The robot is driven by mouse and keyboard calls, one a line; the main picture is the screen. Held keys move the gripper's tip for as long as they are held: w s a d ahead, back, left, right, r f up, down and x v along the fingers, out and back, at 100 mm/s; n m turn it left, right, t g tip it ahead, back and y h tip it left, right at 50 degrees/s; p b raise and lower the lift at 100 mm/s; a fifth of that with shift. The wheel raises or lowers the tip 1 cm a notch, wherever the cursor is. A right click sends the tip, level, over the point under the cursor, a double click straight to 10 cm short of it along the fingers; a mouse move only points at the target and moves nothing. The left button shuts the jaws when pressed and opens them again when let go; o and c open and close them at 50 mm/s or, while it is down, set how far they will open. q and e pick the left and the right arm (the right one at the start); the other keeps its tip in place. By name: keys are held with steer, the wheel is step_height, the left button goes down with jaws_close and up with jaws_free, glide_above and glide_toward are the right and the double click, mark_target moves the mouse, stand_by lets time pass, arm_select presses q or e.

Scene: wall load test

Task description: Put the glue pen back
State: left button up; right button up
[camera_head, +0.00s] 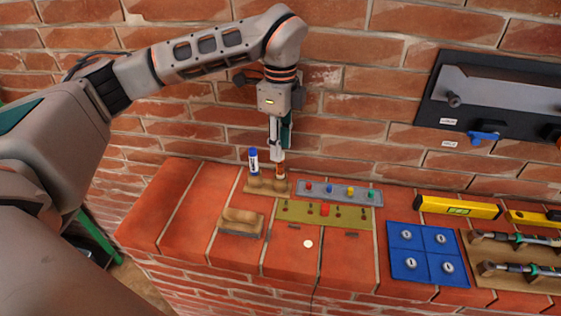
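My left gripper (278,158) points straight down over a small wooden holder (262,187) on the brick ledge. An orange-brown piece (280,172) shows directly below its fingertips, at the right end of the holder. I cannot tell whether this is the glue pen, or whether the fingers grip it or only surround it. The fingers look close together. A white pen with a blue cap (253,161) stands upright in the left part of the holder, just left of the gripper and apart from it. My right gripper is not in view.
A wooden block (240,221) lies in front of the holder. To the right are a grey strip with coloured knobs (340,192), an olive board (350,215), a blue panel (408,235) and a yellow level (458,207). The brick wall stands close behind.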

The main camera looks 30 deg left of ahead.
arm_select(q)
step_height(320, 180, up, 5)
stand_by(0.3)
stand_by(0.4)
